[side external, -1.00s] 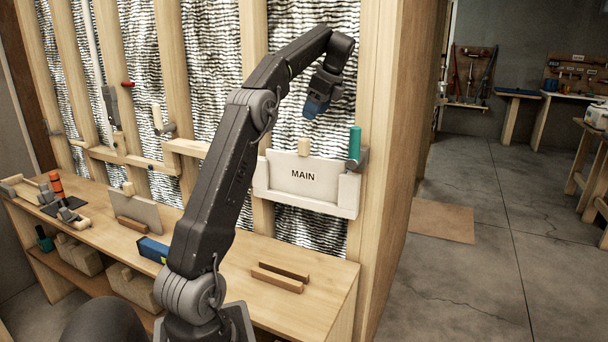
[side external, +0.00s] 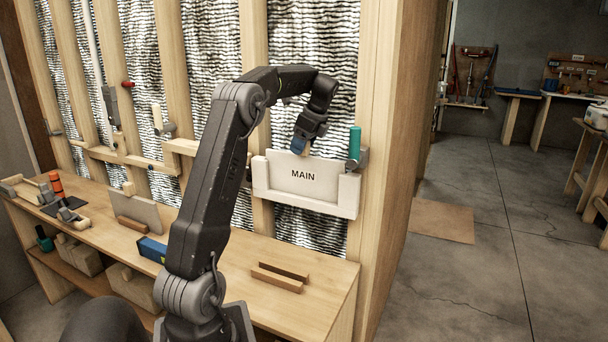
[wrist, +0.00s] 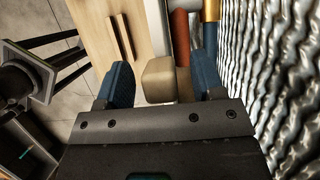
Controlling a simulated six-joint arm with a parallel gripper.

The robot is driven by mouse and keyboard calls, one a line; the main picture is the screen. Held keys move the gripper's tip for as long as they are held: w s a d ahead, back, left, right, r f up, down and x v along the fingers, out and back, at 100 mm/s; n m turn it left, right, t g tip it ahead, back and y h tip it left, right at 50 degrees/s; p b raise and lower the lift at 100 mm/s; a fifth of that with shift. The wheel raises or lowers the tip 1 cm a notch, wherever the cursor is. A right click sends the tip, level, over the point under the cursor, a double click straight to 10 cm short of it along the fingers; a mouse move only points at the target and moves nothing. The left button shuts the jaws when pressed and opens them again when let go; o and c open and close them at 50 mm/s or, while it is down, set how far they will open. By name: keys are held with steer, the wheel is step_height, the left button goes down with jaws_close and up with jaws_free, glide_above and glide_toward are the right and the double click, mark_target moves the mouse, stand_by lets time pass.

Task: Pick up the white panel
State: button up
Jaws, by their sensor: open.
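The white panel (side external: 303,174) with "MAIN" on it stands upright in a white holder (side external: 262,190) fixed to the wall frame. A tan wooden block handle sits at the panel's top and shows in the wrist view (wrist: 165,80). My gripper (side external: 299,150) is right above the panel's top edge, pointing down. In the wrist view its two blue fingers (wrist: 162,85) are open, one on each side of the tan handle. I see a gap on both sides of the handle. In the side view my gripper mostly hides the handle.
A teal-handled valve (side external: 354,143) stands close to the holder's right end. Silver wavy insulation (side external: 313,75) lies behind. Below, the wooden bench (side external: 235,290) carries a slotted wooden block (side external: 280,277), a blue box (side external: 152,250) and another pale panel (side external: 143,213).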

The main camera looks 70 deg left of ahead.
steer(key=shift+s+a+f, duration=0.15)
steer(key=shift+f, duration=0.3)
steer(key=shift+r, duration=0.1)
jaws_close()
stand_by(0.3)
